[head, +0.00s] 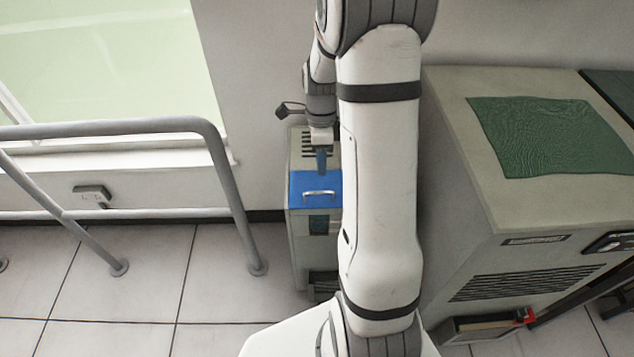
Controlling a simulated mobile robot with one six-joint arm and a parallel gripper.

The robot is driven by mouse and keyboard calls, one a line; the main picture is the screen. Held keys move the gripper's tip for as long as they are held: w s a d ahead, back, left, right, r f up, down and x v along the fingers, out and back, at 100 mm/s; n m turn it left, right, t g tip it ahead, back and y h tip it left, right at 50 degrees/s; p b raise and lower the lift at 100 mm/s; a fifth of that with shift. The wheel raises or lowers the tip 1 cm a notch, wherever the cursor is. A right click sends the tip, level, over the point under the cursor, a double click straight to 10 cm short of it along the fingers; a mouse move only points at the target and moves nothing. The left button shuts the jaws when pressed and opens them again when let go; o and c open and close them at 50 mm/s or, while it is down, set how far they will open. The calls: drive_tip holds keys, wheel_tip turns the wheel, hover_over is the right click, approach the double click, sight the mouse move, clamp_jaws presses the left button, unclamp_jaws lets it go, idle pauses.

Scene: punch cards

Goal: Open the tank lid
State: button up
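The tank (299,252) is a narrow grey box standing on the floor against the wall, partly hidden behind my arm. Its blue lid (305,181) lies flat on top and looks closed. A silver bar handle (320,193) is on the lid near its front edge. My gripper (321,170) points down over the back part of the lid, behind the handle and apart from it. Its fingers are small and seen edge-on, so I cannot tell if they are open or touching the lid. I see nothing held in it.
A large beige cabinet (463,200) with a green mat (550,137) on top stands close on the right. A grey metal railing (228,185) is on the left, before a window. Tiled floor (215,285) is clear between railing and tank.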

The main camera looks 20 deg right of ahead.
hover_over(320, 197)
wheel_tip(320, 197, down, 8)
drive_tip(key=shift+s+d+r+b, duration=0.1)
drive_tip(key=shift+s+b, duration=0.05)
drive_tip(key=shift+b, duration=0.25)
clamp_jaws()
drive_tip(key=shift+r, duration=0.1)
idle(0.4)
